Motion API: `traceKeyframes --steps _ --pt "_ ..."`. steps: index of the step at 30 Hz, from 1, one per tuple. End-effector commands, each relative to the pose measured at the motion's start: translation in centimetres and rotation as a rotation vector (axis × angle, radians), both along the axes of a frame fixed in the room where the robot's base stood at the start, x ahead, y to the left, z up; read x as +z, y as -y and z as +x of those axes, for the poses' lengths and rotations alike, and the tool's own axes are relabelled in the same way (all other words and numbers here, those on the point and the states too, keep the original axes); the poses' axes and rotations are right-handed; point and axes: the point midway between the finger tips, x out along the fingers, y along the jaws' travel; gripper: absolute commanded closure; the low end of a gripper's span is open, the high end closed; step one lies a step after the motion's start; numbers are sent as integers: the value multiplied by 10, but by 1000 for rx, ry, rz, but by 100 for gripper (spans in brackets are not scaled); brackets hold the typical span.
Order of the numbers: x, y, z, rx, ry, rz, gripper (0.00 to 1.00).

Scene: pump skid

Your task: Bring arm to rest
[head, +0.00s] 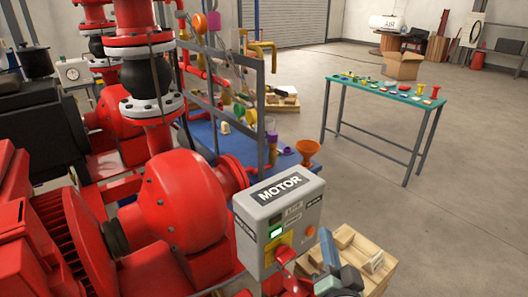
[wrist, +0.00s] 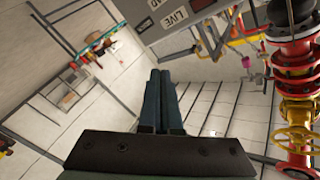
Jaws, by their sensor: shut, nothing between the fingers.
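My gripper (wrist: 158,75) shows in the wrist view with its two dark fingers together and nothing between them. The MOTOR box has a lit green indicator, a yellow plate and a red handle (head: 285,255). Most of my arm is hidden.
Red pumps and pipes (head: 180,200) fill the left. A rack with hanging tools (head: 230,80) stands behind the box. The wooden crate (head: 378,280) is at lower right. A green-topped table (head: 385,88) with small parts stands farther back. The floor at right is clear.

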Motion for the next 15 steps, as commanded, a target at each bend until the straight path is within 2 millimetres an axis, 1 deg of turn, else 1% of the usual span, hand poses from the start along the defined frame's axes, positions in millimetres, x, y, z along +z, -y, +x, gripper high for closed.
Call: traceKeyframes --steps 1,2,3,4,5,6,8,9,11,12,14,15 --pt "35 -11 6 17 49 -58 100" --pt "54 -17 9 24 74 -94 100" --pt "83 -26 11 31 115 -148 100" --pt "105 -33 11 34 146 -188 100" --pt "127 -41 10 36 178 -228 100" --pt "157 -50 8 35 223 -279 100" --pt "200 -64 1 26 290 -353 100" --pt "229 -73 -7 14 338 -399 100" --pt "271 -86 -21 -8 408 -463 100" --pt "298 -94 -33 -28 456 -501 100" --pt "336 -104 -54 -64 527 -552 100" --pt "358 -110 -69 -89 573 -579 100"
